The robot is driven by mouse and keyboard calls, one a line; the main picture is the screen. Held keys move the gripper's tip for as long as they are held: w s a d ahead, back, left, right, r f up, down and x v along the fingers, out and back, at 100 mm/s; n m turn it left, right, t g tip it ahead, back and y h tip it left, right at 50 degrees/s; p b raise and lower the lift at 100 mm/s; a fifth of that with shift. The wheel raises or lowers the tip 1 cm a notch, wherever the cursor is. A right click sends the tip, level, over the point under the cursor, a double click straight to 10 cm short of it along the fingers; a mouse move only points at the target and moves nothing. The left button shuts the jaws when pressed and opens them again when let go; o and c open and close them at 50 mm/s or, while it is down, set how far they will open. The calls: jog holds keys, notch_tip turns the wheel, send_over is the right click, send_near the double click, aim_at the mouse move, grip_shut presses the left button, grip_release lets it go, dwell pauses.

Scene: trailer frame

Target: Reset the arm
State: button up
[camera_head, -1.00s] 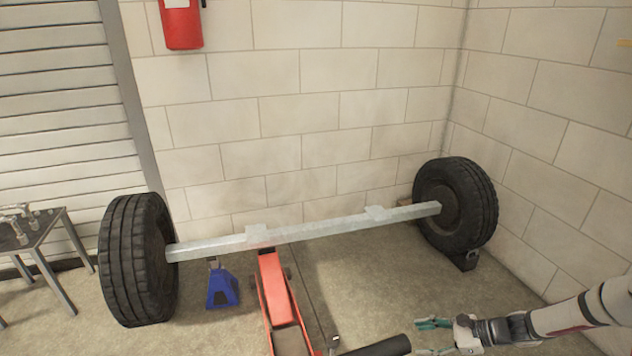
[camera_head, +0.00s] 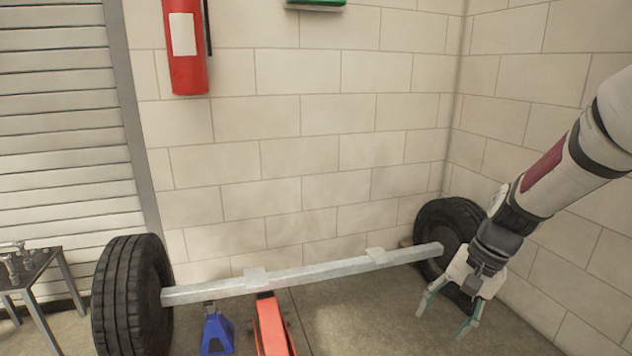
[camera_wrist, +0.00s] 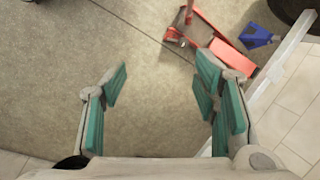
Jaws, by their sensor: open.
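My gripper (camera_head: 447,318) is open and empty, pointing down in front of the right tire in the head view. Its teal-padded fingers are spread apart in the wrist view (camera_wrist: 160,100), with bare concrete floor between them. My arm comes in from the right edge and partly hides the right tire (camera_head: 437,215).
A grey axle beam (camera_head: 320,270) joins the right tire and the left tire (camera_head: 128,295). A red floor jack (camera_head: 272,325) and a blue jack stand (camera_head: 216,334) are beneath it. A fire extinguisher (camera_head: 187,50) hangs on the block wall. A metal table (camera_head: 35,268) stands at left.

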jog(key=s+a+r+n+t+h, duration=0.2)
jog(key=s+a+r+n+t, duration=0.15)
jog(key=s+r, duration=0.6)
jog(key=s+a+r+n+t+h, duration=0.2)
jog(key=s+r+n, duration=0.2)
jog(key=s+r, duration=0.5)
jog(key=s+f+g+b, duration=0.6)
jog(key=s+f+b, duration=0.5)
jog(key=f, duration=0.5)
notch_tip(320, 180, up, 31)
jog(key=s+t+p, duration=0.1)
jog(key=t+p, duration=0.3)
jog(key=p, duration=2.6)
jog(key=shift+d, duration=0.3)
